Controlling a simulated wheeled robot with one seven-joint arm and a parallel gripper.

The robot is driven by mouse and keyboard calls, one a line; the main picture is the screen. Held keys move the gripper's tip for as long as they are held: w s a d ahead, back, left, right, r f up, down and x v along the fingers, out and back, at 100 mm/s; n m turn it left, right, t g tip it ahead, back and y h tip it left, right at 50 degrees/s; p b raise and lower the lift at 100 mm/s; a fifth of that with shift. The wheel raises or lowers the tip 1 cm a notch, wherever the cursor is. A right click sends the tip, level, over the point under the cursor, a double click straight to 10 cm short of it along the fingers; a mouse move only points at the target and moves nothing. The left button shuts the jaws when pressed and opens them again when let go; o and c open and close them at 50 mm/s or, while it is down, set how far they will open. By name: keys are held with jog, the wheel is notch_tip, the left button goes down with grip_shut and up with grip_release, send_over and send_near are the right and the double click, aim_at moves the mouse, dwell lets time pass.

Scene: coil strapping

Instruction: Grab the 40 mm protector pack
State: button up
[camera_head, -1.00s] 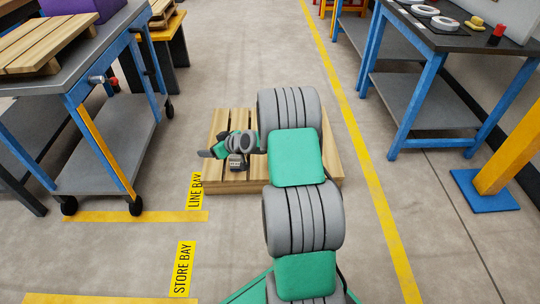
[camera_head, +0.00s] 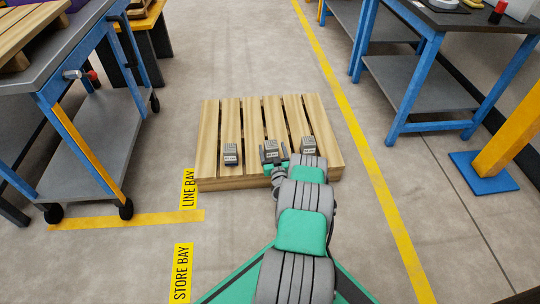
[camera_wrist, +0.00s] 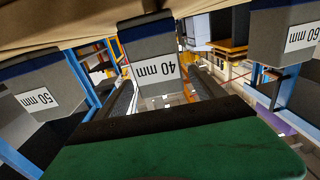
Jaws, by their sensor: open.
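The 40 mm protector pack (camera_head: 271,146) is a small grey block, the middle one of three on the wooden pallet (camera_head: 208,145). In the wrist view the pack (camera_wrist: 147,48) is near the centre, its white "40 mm" label facing the camera, with a dark blue band at its pallet end.
Two similar packs flank it: the 60 mm pack (camera_wrist: 290,38) and the 50 mm pack (camera_wrist: 42,85). A blue-framed cart (camera_head: 85,130) stands left of the pallet, a blue-framed bench (camera_head: 420,75) right. The pallet's far part is bare.

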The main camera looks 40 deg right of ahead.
jog(key=shift+w+d+f, duration=0.2)
jog(key=shift+w+d, duration=0.1)
jog(key=shift+w, duration=0.35)
jog(key=shift+w+d+r, duration=0.15)
jog(key=shift+w+r, duration=0.05)
jog(key=c, duration=1.7)
